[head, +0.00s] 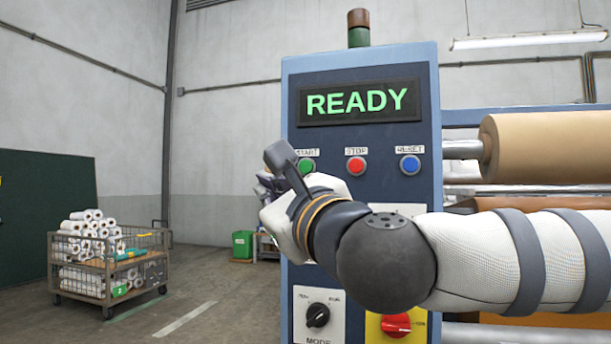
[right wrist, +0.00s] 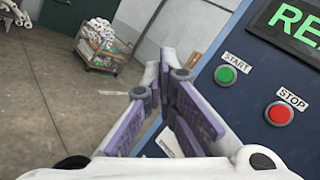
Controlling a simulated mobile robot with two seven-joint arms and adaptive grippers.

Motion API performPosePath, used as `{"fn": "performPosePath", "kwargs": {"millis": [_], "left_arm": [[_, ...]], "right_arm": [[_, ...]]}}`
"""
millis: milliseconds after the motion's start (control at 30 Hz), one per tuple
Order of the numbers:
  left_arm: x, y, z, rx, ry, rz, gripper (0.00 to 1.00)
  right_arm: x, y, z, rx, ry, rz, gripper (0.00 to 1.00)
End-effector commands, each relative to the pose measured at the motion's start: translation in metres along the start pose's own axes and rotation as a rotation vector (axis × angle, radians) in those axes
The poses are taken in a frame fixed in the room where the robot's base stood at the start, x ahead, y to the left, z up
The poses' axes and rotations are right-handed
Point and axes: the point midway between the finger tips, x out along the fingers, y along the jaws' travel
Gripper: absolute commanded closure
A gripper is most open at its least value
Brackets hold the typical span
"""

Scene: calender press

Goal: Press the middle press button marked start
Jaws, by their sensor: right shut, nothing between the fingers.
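The green button marked START (head: 306,166) is the leftmost of three buttons on the blue control panel (head: 293,95). The red STOP button (head: 356,166) is in the middle, and the blue RESET button (head: 409,164) is on the right. My right gripper (head: 266,185) is at the panel's left edge, partly hidden by my wrist. In the right wrist view its fingers (right wrist: 166,66) are shut and empty, left of the green START button (right wrist: 226,75) and apart from it. The red STOP button (right wrist: 279,114) is farther right. My left gripper is not in view.
The display (head: 357,102) reads READY. Below the buttons are a black MODE knob (head: 317,315) and a red knob (head: 396,325) on yellow. A brown roll (head: 550,145) is at the right. A cart of white rolls (head: 110,282) stands at the left, with open floor around it.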

Motion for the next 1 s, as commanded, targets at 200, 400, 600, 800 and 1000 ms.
{"fn": "performPosePath", "kwargs": {"millis": [200,400,600,800,1000], "left_arm": [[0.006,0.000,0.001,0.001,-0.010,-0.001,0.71],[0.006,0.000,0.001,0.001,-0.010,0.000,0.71],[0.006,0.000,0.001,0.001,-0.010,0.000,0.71],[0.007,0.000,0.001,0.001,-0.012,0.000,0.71],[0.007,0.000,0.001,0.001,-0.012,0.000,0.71]], "right_arm": [[-0.003,-0.034,0.032,0.096,-0.056,-0.066,1.00],[-0.004,-0.038,0.037,0.107,-0.064,-0.073,1.00],[-0.003,-0.038,0.035,0.106,-0.062,-0.072,1.00],[0.011,-0.048,0.024,0.106,-0.059,-0.074,1.00],[0.031,-0.063,0.009,0.106,-0.060,-0.073,1.00]]}}
